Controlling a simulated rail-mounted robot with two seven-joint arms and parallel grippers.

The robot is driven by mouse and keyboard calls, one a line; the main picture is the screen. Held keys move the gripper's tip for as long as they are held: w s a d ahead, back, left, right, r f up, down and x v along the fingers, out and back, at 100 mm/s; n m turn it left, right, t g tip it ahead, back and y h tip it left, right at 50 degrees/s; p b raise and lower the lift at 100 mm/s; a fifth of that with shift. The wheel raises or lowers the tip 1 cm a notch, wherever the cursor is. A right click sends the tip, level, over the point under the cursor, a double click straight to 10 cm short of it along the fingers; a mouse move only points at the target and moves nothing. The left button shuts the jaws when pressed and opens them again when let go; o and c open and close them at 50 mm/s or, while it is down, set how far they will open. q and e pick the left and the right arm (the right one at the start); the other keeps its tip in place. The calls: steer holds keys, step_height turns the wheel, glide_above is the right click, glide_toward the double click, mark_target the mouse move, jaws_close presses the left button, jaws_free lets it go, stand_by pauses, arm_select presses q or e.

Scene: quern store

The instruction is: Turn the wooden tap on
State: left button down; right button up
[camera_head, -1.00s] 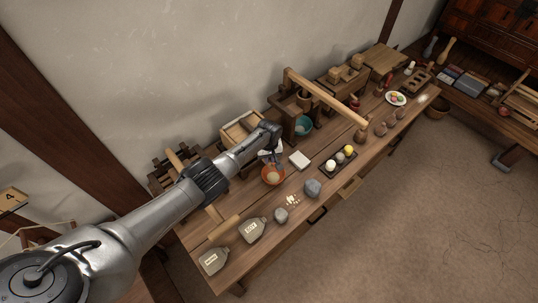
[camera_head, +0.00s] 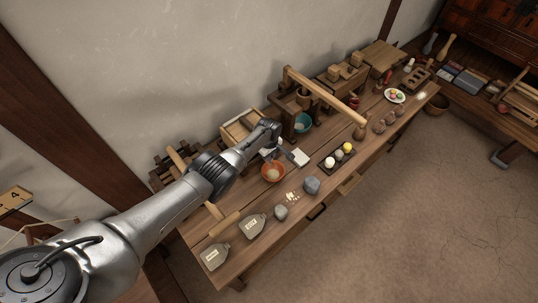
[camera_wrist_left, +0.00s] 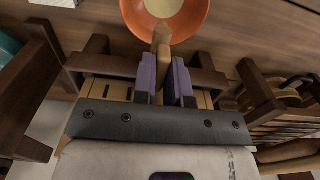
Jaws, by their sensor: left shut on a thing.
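The wooden tap (camera_wrist_left: 161,42) is a pale wooden piece pointing out over the orange bowl in the left wrist view. My left gripper (camera_wrist_left: 166,82), with purple finger pads, is closed around it. In the head view, my left gripper (camera_head: 275,153) is at the light wooden box (camera_head: 240,128), just above the orange bowl (camera_head: 273,173); the tap itself is hidden there. The bowl, with something pale inside, also shows in the left wrist view (camera_wrist_left: 196,22). I cannot tell whether any liquid flows from the tap. My right gripper is not in view.
A teal bowl (camera_head: 303,122) stands by a wooden frame with a long beam (camera_head: 325,95). A dark tray (camera_head: 338,161) and grey stone (camera_head: 312,186) are on the bench (camera_head: 231,267). Dark wooden racks flank the box.

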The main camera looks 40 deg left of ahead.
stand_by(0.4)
arm_select(q)
steer(key=c, duration=1.2)
jaws_free()
steer(key=shift+o, duration=0.2)
steer(key=shift+r+p, duration=0.55)
steer(key=shift+r, duration=0.1)
step_height(320, 180, up, 12)
steer(key=p, duration=0.7)
steer(key=shift+r, duration=0.25)
